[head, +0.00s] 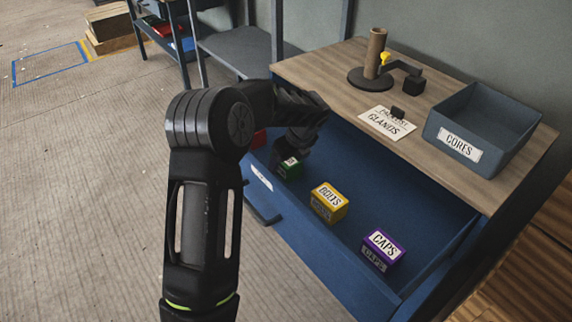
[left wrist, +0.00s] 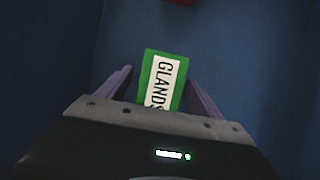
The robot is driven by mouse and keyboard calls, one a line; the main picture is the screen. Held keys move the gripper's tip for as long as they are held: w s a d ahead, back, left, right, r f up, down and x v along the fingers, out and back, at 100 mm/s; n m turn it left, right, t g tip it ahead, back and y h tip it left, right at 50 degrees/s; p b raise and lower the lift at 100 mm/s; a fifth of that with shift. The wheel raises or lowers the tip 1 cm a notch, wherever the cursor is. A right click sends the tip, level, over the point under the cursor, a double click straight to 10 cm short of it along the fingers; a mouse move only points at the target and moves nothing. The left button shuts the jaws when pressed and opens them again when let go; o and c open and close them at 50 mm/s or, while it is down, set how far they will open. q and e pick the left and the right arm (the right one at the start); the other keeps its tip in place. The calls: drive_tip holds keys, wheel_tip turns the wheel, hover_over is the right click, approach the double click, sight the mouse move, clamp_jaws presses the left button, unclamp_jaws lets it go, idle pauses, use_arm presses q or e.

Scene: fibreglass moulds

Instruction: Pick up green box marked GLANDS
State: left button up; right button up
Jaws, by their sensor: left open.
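The green box (head: 290,168) sits in the open blue drawer, partly hidden under my left gripper (head: 297,150) in the head view. In the left wrist view the green box (left wrist: 161,80) shows its white label reading GLANDS. The open fingers of my left gripper (left wrist: 160,92) stand one on each side of the box. I cannot tell whether they touch it. My right gripper is in neither view.
The blue drawer (head: 330,250) also holds a yellow BOLTS box (head: 329,202), a purple CAPS box (head: 382,250) and a red box (head: 258,139). The wooden worktop (head: 330,72) overhangs the drawer's back. A CORES bin (head: 482,125), a GLANDS note (head: 387,123) and a stand (head: 375,62) are on it.

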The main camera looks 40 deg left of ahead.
use_arm(q)
drive_tip(key=c, duration=1.6)
